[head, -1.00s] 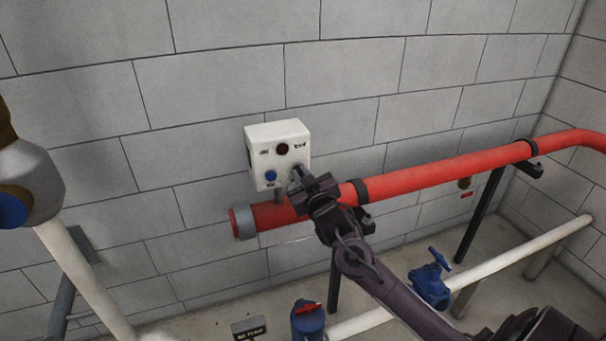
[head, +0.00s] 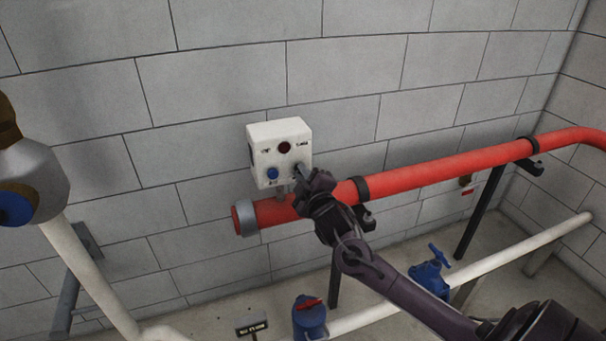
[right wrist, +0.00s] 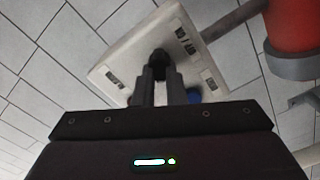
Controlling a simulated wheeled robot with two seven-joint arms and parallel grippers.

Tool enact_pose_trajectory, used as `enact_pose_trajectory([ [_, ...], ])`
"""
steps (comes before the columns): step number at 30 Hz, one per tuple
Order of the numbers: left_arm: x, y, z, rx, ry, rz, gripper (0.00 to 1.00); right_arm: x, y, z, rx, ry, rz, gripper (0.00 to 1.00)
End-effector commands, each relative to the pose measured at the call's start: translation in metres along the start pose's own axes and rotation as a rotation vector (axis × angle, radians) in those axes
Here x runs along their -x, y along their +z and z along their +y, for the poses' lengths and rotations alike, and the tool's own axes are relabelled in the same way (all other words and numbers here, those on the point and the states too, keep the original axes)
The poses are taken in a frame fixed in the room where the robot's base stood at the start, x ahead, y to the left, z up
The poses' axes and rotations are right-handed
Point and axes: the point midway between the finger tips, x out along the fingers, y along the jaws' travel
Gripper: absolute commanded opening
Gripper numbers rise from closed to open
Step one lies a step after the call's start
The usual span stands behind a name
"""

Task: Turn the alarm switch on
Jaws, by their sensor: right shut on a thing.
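The alarm box (head: 264,161) is a small white box on the grey block wall in the head view. Its front has a dark red lamp (head: 284,147), a blue button (head: 272,173) and a switch knob (head: 299,168) at the lower right. My right gripper (head: 305,175) is at that knob, with its fingers shut on it. In the right wrist view the fingers (right wrist: 164,90) close around the dark knob (right wrist: 159,58) in front of the white box face (right wrist: 135,60). The knob's exact angle is partly hidden by the fingers. My left gripper is not in view.
A thick red pipe (head: 430,176) runs along the wall just below and right of the box, close behind my right gripper. Below are a white pipe (head: 500,264), a blue valve (head: 428,278) and a blue fitting with a red handle (head: 309,316).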

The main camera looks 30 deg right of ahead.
Motion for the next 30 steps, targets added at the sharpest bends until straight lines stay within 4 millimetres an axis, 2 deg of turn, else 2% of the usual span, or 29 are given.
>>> enact_pose_trajectory([
  [17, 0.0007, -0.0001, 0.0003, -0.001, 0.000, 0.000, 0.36, -0.0007, -0.0001, 0.0030, 0.036, 0.006, 0.000, 0.00],
  [18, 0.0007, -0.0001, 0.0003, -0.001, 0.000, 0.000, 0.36, -0.0007, -0.0002, 0.0031, 0.036, 0.006, 0.000, 0.13],
  [22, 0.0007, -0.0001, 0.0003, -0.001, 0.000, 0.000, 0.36, -0.0005, -0.0002, 0.0025, 0.035, 0.005, 0.000, 0.30],
  [23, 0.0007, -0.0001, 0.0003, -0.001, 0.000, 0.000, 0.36, -0.0005, -0.0002, 0.0023, 0.035, 0.005, 0.000, 0.33],
  [30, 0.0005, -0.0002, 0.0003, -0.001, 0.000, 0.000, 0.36, -0.0001, 0.0000, 0.0011, 0.034, 0.003, 0.000, 0.33],
])
